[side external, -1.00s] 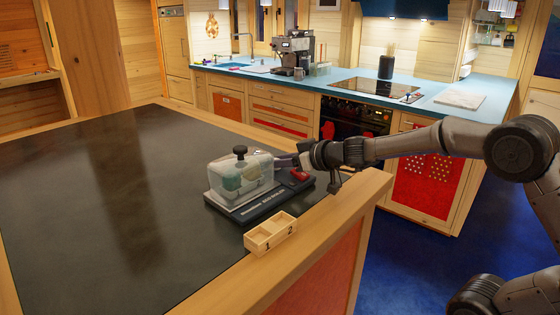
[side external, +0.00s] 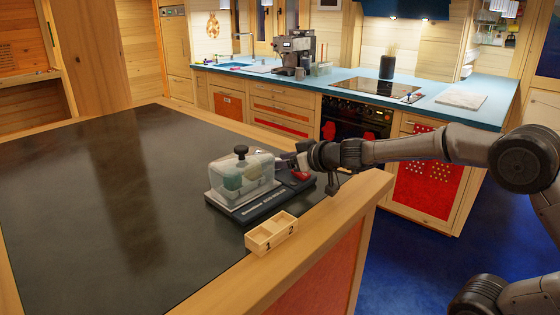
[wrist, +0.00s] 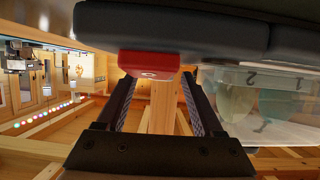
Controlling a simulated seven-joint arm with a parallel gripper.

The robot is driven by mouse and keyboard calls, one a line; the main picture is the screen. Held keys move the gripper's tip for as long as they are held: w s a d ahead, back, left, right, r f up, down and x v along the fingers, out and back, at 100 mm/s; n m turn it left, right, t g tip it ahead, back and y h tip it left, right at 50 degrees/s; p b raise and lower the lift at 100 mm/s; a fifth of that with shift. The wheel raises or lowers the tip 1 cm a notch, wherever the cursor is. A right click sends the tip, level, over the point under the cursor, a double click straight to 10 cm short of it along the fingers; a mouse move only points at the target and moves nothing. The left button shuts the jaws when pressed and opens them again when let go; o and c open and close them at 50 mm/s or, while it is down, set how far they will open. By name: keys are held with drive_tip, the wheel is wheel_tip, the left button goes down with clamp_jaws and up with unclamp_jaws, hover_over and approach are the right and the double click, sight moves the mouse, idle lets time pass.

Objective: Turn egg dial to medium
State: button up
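The egg cooker stands on the dark island top, with a black base (side external: 262,207) and a clear lid (side external: 241,176) with a black knob. Pale and greenish shapes show inside the lid. A red part (side external: 301,175) sits at the base's right end, by my gripper (side external: 286,160). In the wrist view the red part (wrist: 150,63) lies at the fingertips, below the dark base (wrist: 190,30). My gripper (wrist: 158,90) is open, with a clear gap between its fingers. I cannot tell whether a finger touches the red part. The dial's setting is not readable.
A small wooden two-compartment box (side external: 271,240), marked 1 and 2, stands in front of the cooker near the island's wooden edge (side external: 340,207). The island top is clear to the left (side external: 90,200). A coffee machine (side external: 294,52) stands on the far blue counter.

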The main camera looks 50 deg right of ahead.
drive_tip(key=v, duration=1.3)
drive_tip(key=shift+s+r, duration=0.15)
drive_tip(key=shift+s, duration=0.2)
drive_tip(key=s+a+r+n+g+y, duration=0.2)
drive_tip(key=s+a+r+n+y, duration=0.15)
drive_tip(key=s+a+n, duration=0.6)
drive_tip(key=s+d+f+m+g+h, duration=0.3)
drive_tip(key=s+f+m+g, duration=0.3)
drive_tip(key=s+f+m, duration=0.3)
drive_tip(key=s, duration=0.2)
drive_tip(key=shift+s+f, duration=0.25)
drive_tip(key=shift+s, duration=0.1)
